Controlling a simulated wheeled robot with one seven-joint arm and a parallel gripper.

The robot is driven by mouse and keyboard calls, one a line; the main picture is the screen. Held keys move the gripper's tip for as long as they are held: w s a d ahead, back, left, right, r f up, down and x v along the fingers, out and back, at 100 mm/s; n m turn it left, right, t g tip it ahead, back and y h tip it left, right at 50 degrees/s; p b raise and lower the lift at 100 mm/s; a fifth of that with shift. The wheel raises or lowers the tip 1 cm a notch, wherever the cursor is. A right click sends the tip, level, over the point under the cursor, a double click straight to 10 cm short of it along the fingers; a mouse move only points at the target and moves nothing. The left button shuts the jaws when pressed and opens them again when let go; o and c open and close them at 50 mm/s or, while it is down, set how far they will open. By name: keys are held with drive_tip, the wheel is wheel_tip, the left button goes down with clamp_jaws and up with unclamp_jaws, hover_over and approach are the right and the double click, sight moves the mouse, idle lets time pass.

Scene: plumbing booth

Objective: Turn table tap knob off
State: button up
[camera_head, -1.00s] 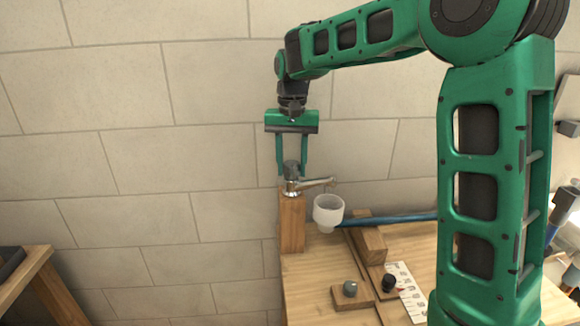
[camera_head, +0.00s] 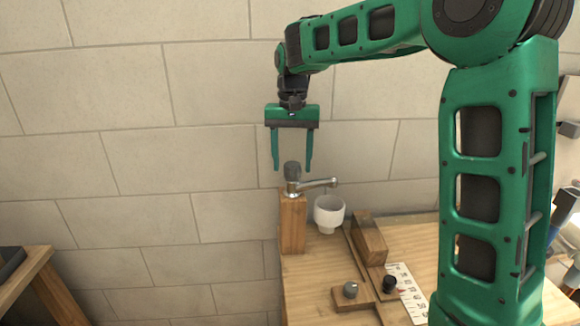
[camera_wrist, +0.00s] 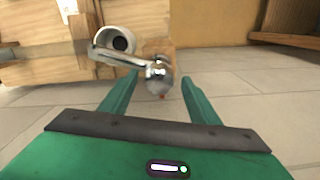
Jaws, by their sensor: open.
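The table tap is a chrome tap (camera_head: 316,184) on top of an upright wooden post (camera_head: 292,225), with its spout pointing right over a white cup (camera_head: 329,212). In the wrist view, the knob (camera_wrist: 158,71) shows just beyond and between the fingertips, with the chrome spout (camera_wrist: 122,58) reaching left. The knob's turn angle is hard to tell.
A wooden worktop (camera_head: 320,285) holds a block with a grey knob (camera_head: 350,289), a black knob (camera_head: 389,283), a wooden block (camera_head: 369,238) and a white marked strip (camera_head: 408,290). A tiled wall (camera_head: 150,150) stands behind. Another wooden table (camera_head: 25,275) is at left.

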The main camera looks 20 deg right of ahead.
sight(292, 163)
wheel_tip(292, 163, up, 9)
drive_tip(key=shift+r, duration=0.15)
drive_tip(key=shift+w, duration=0.1)
idle(0.4)
drive_tip(key=s+d+f+m, duration=0.1)
drive_tip(key=s+d+f, duration=0.3)
drive_tip(key=s+d, duration=0.45)
drive_tip(key=s+d+f, duration=0.3)
drive_tip(key=s+d, duration=0.4)
drive_tip(key=s, duration=0.3)
drive_tip(key=s+d+f, duration=0.1)
drive_tip(key=s+f, duration=0.4)
drive_tip(key=s, duration=0.4)
drive_tip(key=s+d+f, duration=0.1)
drive_tip(key=s+f, duration=0.5)
drive_tip(key=s, duration=0.3)
drive_tip(key=shift+d+f+m, duration=0.2)
drive_tip(key=shift+d+m, duration=0.1)
drive_tip(key=shift+m, duration=0.1)
drive_tip(key=shift+s, duration=0.1)
